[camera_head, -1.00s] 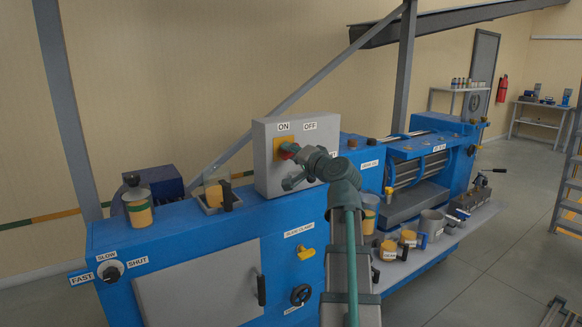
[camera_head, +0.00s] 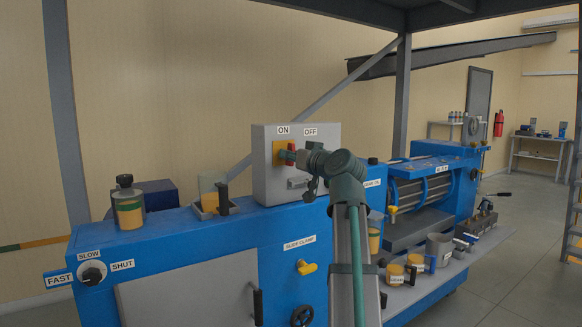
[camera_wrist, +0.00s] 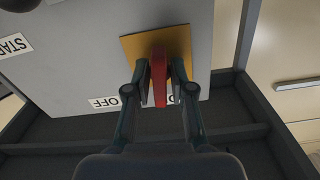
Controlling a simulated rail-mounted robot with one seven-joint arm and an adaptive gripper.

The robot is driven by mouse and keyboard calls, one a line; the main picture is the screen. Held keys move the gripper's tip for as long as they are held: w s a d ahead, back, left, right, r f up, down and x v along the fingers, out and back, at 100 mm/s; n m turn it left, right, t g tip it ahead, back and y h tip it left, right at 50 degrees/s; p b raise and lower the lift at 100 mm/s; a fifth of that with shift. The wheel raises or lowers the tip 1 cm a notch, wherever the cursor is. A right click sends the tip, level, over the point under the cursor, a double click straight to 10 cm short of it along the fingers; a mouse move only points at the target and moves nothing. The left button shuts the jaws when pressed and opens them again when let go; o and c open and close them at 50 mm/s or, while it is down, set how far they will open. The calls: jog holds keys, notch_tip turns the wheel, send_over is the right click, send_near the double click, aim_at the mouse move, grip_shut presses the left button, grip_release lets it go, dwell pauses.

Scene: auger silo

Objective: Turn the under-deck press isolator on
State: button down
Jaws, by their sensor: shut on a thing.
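The isolator is a red handle (camera_wrist: 158,75) on a square yellow plate (camera_wrist: 130,48), which also shows in the head view (camera_head: 278,153). It sits on the front of a grey box (camera_head: 263,180). The ON label (camera_head: 283,130) is above the plate and the OFF label (camera_head: 310,131) is to its right. In the wrist view the OFF label (camera_wrist: 104,102) is lower left, and another label is mostly hidden behind my fingers. My gripper (camera_wrist: 160,88) is shut on the red handle, one finger on each side. The handle's long side runs in line between the fingers.
The grey box stands on a blue machine (camera_head: 200,240). Its top holds a jar (camera_head: 129,205) and an open-topped holder (camera_head: 209,200). A FAST/SLOW/SHUT selector (camera_head: 92,273) is at left. A shelf with mugs (camera_head: 418,263) is at right. A dark deck (camera_head: 380,12) hangs overhead.

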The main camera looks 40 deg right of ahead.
jog(key=shift+n+b, duration=0.65)
jog(key=shift+n, duration=0.15)
jog(key=c, duration=1.2)
grip_release()
jog(key=s+a, duration=0.1)
jog(key=s, duration=1.1)
jog(key=shift+a, duration=0.2)
